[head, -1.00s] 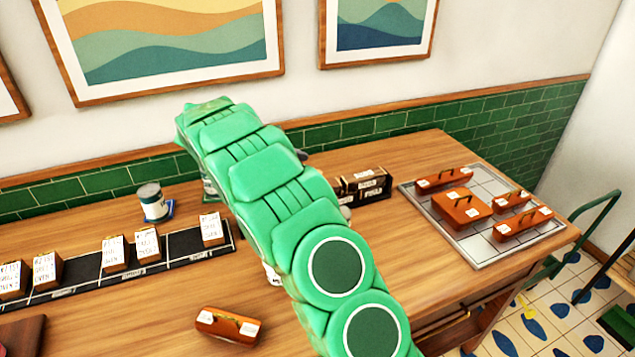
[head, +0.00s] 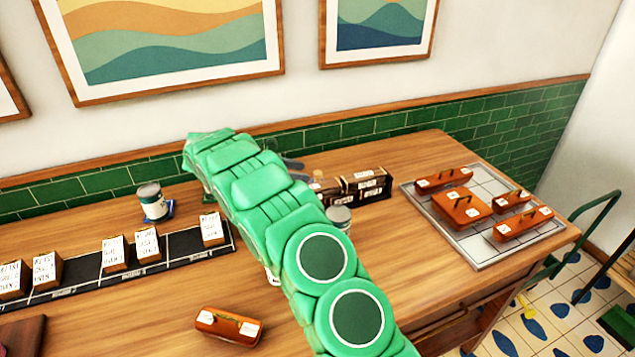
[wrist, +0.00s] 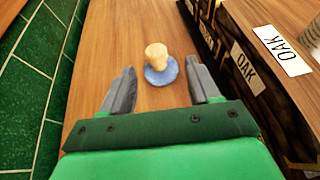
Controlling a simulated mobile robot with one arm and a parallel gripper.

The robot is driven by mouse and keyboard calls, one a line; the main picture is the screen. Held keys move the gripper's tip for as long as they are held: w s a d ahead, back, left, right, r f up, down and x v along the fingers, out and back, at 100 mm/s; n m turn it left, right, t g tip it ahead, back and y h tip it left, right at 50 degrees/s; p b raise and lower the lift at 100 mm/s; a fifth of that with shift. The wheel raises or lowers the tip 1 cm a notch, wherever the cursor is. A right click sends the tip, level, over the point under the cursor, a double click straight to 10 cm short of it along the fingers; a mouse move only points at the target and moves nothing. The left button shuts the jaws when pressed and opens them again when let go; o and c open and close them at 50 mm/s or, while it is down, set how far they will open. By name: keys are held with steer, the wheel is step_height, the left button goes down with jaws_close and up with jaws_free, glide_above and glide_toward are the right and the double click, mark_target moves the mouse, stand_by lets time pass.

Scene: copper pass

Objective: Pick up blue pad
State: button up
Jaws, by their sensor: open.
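A round blue pad (wrist: 161,75) with a pale wooden knob (wrist: 156,53) on top lies on the wooden counter in the wrist view. My gripper (wrist: 160,82) is open, with its two grey fingers on either side of the pad and nothing held. Its height over the pad is hard to tell. In the head view my gripper (head: 290,163) is mostly hidden behind my green arm, near the tiled wall. The knob (head: 317,176) shows just right of it; the pad is hard to make out there.
Dark boxes labelled OAK (wrist: 243,68) stand close to the right finger. The green tiled wall (wrist: 30,60) runs along the left. A lidded jar (head: 339,217) stands beside my arm. A tin (head: 152,203) sits on another blue piece at left.

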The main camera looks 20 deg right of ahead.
mark_target(315, 173)
steer(key=x, duration=0.4)
steer(key=shift+w+d+f, duration=0.15)
steer(key=shift+w+d, duration=0.1)
steer(key=shift+d, duration=0.15)
steer(key=shift+c, duration=0.2)
steer(key=c, duration=1)
steer(key=shift+c, duration=0.2)
